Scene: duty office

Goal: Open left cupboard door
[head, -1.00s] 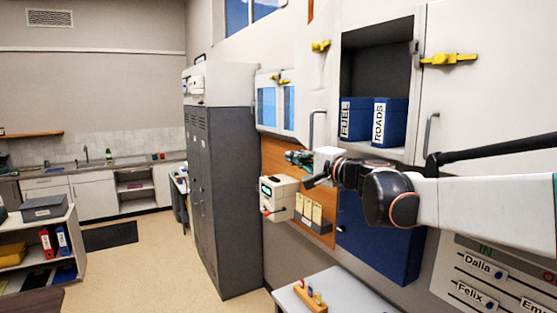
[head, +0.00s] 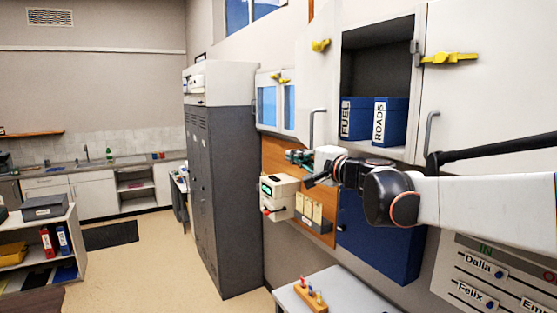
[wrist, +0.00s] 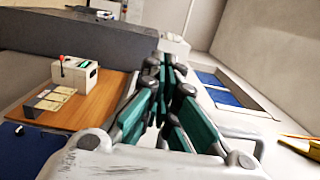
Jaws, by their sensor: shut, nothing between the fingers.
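The white wall cupboard's left door (head: 318,75) stands open, swung out to the left. Its grey bar handle (head: 312,128) is upright near its outer edge. The door also shows in the wrist view (wrist: 255,45). My gripper (head: 298,158) is shut and empty, below and just left of that handle. Its teal fingers (wrist: 165,75) are together in the wrist view. I cannot tell whether the gripper touches the door.
Blue boxes marked FUEL (head: 358,118) and ROADS (head: 390,120) stand inside the cupboard. The right door (head: 480,110) is closed, with a yellow latch (head: 450,58). A beige device (head: 280,196) hangs below. A grey locker (head: 222,190) stands left.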

